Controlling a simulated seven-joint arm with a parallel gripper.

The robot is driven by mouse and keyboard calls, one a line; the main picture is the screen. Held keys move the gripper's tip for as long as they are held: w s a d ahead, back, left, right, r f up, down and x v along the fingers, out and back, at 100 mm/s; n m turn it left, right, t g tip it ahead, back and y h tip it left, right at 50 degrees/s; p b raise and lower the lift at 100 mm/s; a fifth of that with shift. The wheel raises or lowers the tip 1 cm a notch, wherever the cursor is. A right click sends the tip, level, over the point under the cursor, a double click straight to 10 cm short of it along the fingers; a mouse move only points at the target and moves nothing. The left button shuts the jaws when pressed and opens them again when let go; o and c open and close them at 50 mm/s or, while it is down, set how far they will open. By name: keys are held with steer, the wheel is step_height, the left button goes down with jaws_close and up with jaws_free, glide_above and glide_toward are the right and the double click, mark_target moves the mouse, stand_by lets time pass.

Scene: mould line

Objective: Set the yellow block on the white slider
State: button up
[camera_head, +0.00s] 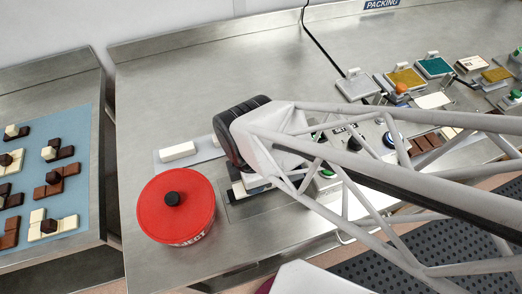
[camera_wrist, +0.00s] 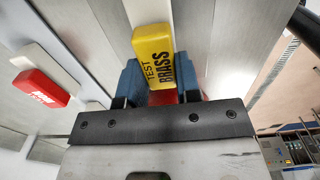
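The yellow block (camera_wrist: 154,57), lettered TEST BRASS, sits between the blue fingers of my gripper (camera_wrist: 157,82) in the wrist view. The fingers press against both its sides, and its far end sticks out past them. A white slider (camera_wrist: 147,11) shows just behind the block's far end; I cannot tell whether they touch. Another white strip (camera_wrist: 62,68) lies to the left with a red block (camera_wrist: 40,88) against it. In the head view my arm hides the fingers and the yellow block.
A red lidded tub (camera_head: 166,213) stands left of my arm in the head view. A white block (camera_head: 177,151) lies behind it. Several small trays, buttons and coloured plates (camera_head: 405,78) are at the right. The steel bench (camera_head: 170,80) is clear at the back left.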

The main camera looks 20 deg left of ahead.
steer(key=o, duration=0.5)
steer(key=shift+r, duration=0.15)
steer(key=shift+r, duration=3.75)
steer(key=shift+w, duration=0.1)
